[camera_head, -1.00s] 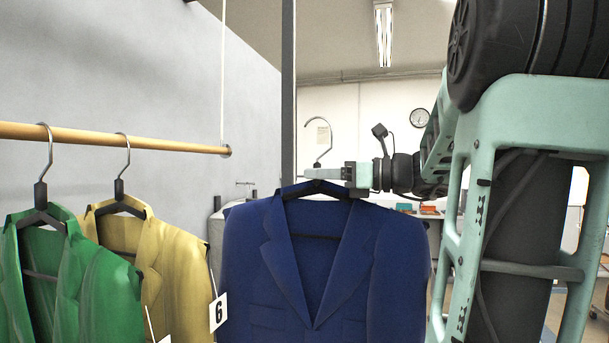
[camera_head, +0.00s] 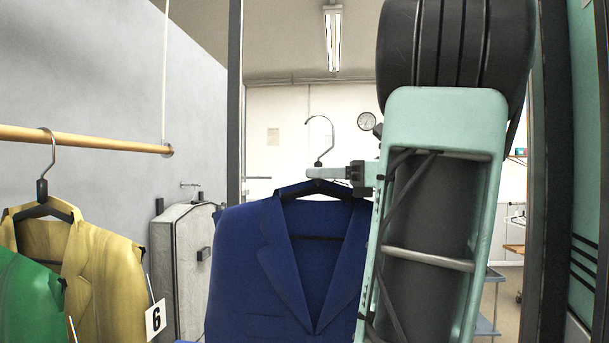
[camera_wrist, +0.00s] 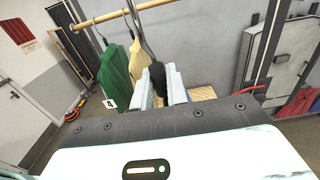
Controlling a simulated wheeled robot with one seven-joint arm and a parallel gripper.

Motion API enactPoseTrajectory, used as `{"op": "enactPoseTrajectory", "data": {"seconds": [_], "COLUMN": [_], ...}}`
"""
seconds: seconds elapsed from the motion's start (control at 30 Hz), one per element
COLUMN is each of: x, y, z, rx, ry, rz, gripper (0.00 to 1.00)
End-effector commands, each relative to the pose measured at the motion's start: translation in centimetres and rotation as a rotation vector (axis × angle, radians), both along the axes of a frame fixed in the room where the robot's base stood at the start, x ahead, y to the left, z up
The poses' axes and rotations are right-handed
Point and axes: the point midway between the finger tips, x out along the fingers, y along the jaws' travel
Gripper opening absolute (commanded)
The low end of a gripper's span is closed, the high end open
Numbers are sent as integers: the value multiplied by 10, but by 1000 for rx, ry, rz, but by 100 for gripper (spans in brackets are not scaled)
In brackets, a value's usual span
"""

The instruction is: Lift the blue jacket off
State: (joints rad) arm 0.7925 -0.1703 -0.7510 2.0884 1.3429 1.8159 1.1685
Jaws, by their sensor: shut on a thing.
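The blue jacket (camera_head: 245,260) hangs upright on a black hanger (camera_head: 296,190) with a bare metal hook (camera_head: 321,135). My gripper (camera_head: 325,173) is shut on the neck of this hanger, just below the hook. The hook is clear of the rail, to the right of the rail's end. In the wrist view my gripper (camera_wrist: 163,85) has the dark hanger neck (camera_wrist: 157,75) between its fingers. My arm hides the jacket's right side in the head view, and its lower part is out of frame.
A grey case (camera_head: 180,262) stands behind, between the yellow and blue jackets. A dark post (camera_head: 234,100) rises behind.

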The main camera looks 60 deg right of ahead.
Motion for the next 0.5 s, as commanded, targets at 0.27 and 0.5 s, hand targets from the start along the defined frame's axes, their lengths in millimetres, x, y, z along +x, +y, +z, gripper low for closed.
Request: {"op": "enactPoseTrajectory", "data": {"seconds": [0.27,0.5], "x": [-28,-49], "y": [-11,-18], "z": [-1,-5], "rx": [-1,-6], "ry": [1,-2], "rz": [-2,3], "gripper": [0,0]}}
